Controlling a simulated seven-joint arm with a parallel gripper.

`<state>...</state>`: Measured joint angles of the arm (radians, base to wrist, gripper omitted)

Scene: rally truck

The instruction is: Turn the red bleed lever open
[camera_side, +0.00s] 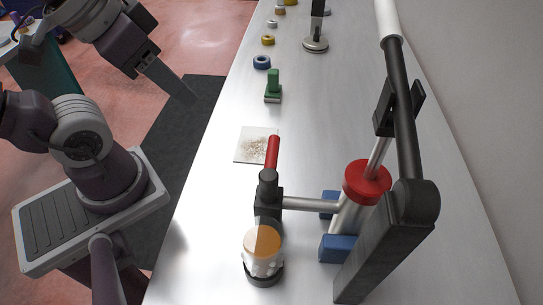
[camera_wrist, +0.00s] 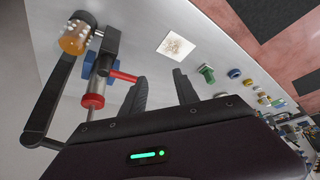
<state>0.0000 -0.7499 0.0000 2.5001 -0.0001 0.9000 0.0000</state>
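The red bleed lever (camera_side: 272,152) sticks out from the top of a black valve block (camera_side: 268,187) and points toward the far end of the bench. A steel pipe (camera_side: 310,204) joins the block to a cylinder with a red cap (camera_side: 367,182). In the wrist view the red lever (camera_wrist: 123,76) lies just left of the fingers, with nothing touching it. My gripper (camera_wrist: 160,76) is open and empty. In the side view my gripper (camera_side: 182,90) hangs left of the bench edge, apart from the lever; its fingers overlap there.
A clear cup with amber liquid (camera_side: 263,243) sits below the valve. A long black-and-white pump handle (camera_side: 403,110) rises on the right. A white card with crumbs (camera_side: 250,145) lies by the lever. A green block (camera_side: 273,88) and several rings stand farther back.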

